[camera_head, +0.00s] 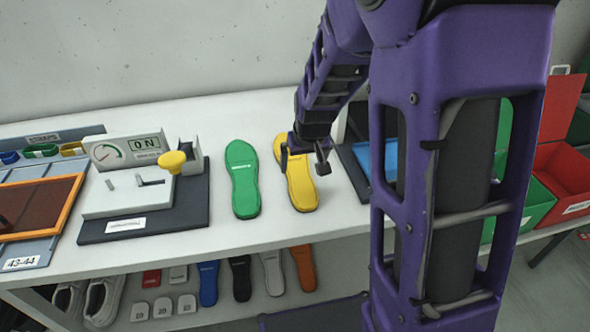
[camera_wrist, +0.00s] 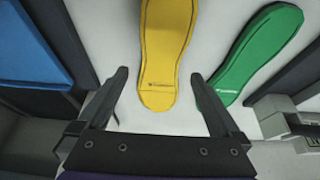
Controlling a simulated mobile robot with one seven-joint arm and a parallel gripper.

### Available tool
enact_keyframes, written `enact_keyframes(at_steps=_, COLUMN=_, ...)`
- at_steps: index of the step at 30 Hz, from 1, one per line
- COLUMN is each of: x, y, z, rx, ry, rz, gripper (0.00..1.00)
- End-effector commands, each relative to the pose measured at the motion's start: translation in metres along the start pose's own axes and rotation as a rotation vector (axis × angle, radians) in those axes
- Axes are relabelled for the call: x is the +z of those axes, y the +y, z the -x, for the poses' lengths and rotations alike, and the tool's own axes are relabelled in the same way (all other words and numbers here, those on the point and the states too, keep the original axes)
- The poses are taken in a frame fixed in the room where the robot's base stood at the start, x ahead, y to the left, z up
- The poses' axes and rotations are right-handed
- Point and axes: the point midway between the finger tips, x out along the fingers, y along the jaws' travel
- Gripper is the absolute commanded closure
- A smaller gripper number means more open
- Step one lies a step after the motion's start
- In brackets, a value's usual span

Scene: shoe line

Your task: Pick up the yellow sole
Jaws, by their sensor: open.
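The yellow sole (camera_head: 303,194) lies flat on the white bench, right of the green sole (camera_head: 242,178). My gripper (camera_head: 304,163) is above the yellow sole in the head view and hides part of its middle. In the wrist view the yellow sole (camera_wrist: 163,55) runs down from the top, with its near end between the two open fingers of my gripper (camera_wrist: 157,80). The fingers are apart and hold nothing. The green sole (camera_wrist: 258,52) lies to the right there, close to the right fingertip in the picture.
A machine with a yellow knob (camera_head: 173,161) stands left of the green sole. A blue pad in a dark tray (camera_head: 352,160) lies right of the yellow sole. More soles and shoes sit on the shelf below. Red and green boxes (camera_head: 565,170) stand far right.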

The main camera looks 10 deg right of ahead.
Motion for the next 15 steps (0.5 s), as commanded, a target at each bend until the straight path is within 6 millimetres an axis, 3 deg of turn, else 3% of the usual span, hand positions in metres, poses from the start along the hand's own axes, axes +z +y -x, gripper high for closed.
enact_keyframes(at_steps=9, x=0.010, y=-0.002, z=-0.041, rx=0.000, ry=-0.002, rz=0.000, gripper=0.00)
enact_keyframes(at_steps=15, x=0.009, y=-0.002, z=-0.053, rx=0.000, ry=0.000, rz=0.000, gripper=0.00)
